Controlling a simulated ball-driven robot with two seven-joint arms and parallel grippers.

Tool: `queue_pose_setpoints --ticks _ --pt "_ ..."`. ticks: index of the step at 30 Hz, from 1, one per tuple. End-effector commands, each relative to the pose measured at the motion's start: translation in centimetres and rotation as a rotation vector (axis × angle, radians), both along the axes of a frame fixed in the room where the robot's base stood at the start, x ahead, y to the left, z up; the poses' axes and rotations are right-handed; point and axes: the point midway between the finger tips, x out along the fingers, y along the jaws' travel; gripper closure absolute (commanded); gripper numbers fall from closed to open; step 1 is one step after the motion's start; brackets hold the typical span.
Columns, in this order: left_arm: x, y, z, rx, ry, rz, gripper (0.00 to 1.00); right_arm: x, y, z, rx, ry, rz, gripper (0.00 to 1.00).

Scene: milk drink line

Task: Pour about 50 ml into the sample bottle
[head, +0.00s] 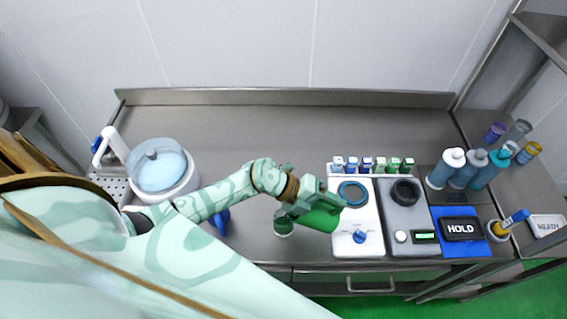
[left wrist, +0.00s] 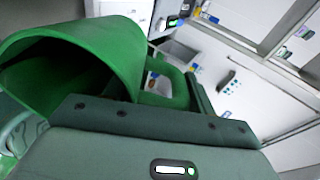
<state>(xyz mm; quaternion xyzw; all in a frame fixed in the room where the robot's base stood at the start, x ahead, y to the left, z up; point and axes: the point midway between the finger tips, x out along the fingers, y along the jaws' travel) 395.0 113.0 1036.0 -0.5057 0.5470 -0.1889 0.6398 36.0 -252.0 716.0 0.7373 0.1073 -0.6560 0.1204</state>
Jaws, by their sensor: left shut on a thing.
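My left gripper (head: 306,200) is shut on a green jug (head: 321,219), which is tilted over the front part of the steel counter. In the left wrist view the jug (left wrist: 95,60) shows its wide mouth toward the left, with its handle (left wrist: 170,88) at the gripper's jaws. My right gripper is not in view.
To the right stand a white device with a blue ring (head: 352,194), a grey device with a small display (head: 404,212) and a HOLD sign (head: 460,229). Small capped vials (head: 365,163) line up behind. A lidded pot (head: 160,170) stands left. The counter's back middle is clear.

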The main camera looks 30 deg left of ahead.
Motion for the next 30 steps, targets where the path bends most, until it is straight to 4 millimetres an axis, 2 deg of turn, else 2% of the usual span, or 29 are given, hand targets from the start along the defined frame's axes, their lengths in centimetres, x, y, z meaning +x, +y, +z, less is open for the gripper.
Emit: queue_pose_setpoints --ticks 4,5,7,9,14,24,30 --pt "0.1 -0.1 0.2 0.004 0.001 -0.001 0.9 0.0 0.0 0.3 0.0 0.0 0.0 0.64" --pt "0.1 -0.3 0.4 0.022 0.007 -0.002 0.9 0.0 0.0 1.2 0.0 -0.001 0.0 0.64" --pt "0.4 -0.9 0.5 0.101 0.037 -0.005 0.9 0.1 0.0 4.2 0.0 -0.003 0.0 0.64" --pt "0.7 -1.3 -0.4 0.182 0.066 -0.005 0.9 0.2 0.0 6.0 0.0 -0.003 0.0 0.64" --pt "0.7 -1.6 -2.4 0.238 0.091 -0.004 0.9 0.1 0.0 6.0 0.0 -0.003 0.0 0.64" --pt "1.1 -2.3 -2.4 0.389 0.153 -0.004 0.9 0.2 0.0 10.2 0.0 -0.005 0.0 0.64" --pt "1.2 -2.8 -3.9 0.434 0.174 -0.003 0.9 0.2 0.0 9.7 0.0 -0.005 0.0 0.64"
